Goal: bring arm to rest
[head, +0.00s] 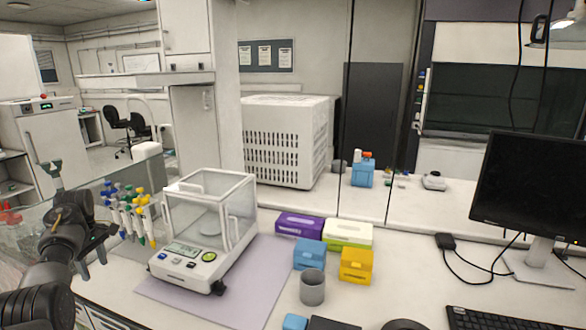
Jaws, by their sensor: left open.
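My left arm (60,228) comes in from the lower left, dark grey and black. Its gripper (93,262) hangs at the left edge of the bench, with its two fingers apart and nothing visible between them. It is left of the analytical balance (187,252) and below the rack of coloured pipettes (130,215), apart from the balance. My right gripper is not in view.
The balance stands on a lilac mat (262,275). Purple (300,225), green-white (347,235), blue (309,254) and yellow (356,265) boxes and a grey cup (312,288) sit right of it. A monitor (530,185) and keyboard (500,320) are at right.

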